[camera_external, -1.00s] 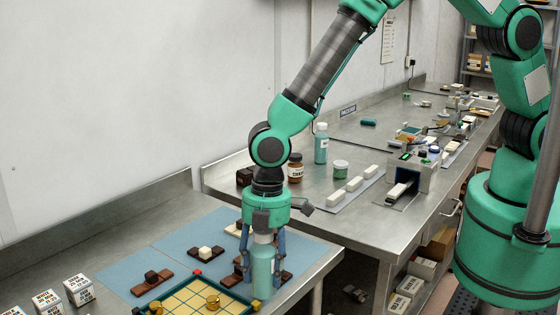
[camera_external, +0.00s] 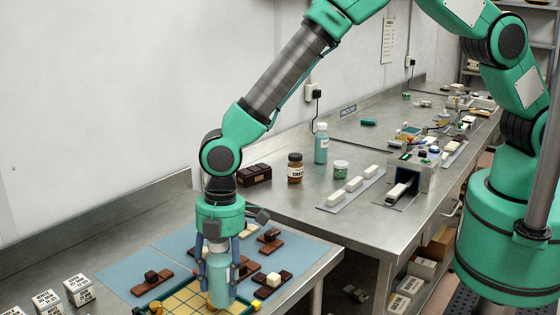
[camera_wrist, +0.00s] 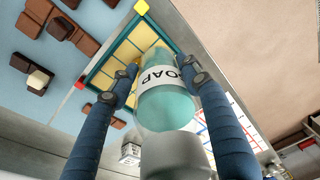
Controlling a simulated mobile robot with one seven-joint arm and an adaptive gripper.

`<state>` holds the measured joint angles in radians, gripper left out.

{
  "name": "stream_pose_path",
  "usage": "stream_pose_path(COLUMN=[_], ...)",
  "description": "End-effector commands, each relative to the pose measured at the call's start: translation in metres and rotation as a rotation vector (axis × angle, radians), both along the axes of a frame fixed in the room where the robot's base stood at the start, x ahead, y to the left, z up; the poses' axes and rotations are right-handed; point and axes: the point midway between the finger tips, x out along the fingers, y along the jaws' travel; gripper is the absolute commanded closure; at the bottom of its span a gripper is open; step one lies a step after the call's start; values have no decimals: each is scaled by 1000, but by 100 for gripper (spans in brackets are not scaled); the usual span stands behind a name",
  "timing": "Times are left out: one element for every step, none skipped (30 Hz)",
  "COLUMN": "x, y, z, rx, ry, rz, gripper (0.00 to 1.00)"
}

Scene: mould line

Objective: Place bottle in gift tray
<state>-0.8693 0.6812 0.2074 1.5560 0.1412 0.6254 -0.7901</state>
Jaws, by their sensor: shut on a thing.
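My gripper (camera_external: 218,262) points down with its fingers shut on a teal bottle (camera_external: 219,284). In the wrist view the bottle (camera_wrist: 166,108) shows a white label reading "OAP" between the two blue fingers (camera_wrist: 160,85). The gift tray (camera_external: 178,299) is a yellow gridded tray with a dark teal rim, low in the external view. The bottle appears in front of or over its right part; whether its base touches the tray cannot be told. The tray also shows in the wrist view (camera_wrist: 112,62), beyond the bottle. A gold piece (camera_external: 210,300) is partly hidden beside the bottle.
A blue mat (camera_external: 130,275) holds several chocolate pieces (camera_external: 267,279) behind the tray. Small lettered boxes (camera_external: 78,290) stand at left. Another teal bottle (camera_external: 321,146), a brown jar (camera_external: 295,170) and a dark chocolate block (camera_external: 254,175) stand on the farther bench.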

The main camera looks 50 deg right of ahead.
Motion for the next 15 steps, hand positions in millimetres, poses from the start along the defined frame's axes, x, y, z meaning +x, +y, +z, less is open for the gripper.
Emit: stream_pose_path(x=[5,8,11,14,17,20,23,25,28,30,33,35,37,38,40], y=[7,9,13,16,20,24,27,30,33,36,38,42,43,45,47], z=[0,0,-1,-2,-2,-2,-2,-3,-3,-4,-4,-4,-4,-4,-5], rx=[1,1,0,0,1,1,1,1,0,0,1,1,1,1,0], ry=[-1,-1,0,-1,-1,-1,-1,-1,-1,-1,-1,-2,-2,-1,-1], rz=[0,0,0,0,0,0,0,0,0,0,0,1,1,1,1], gripper=[91,91,91,91,91,91,91,91,91,91,91,91,91,91,91])
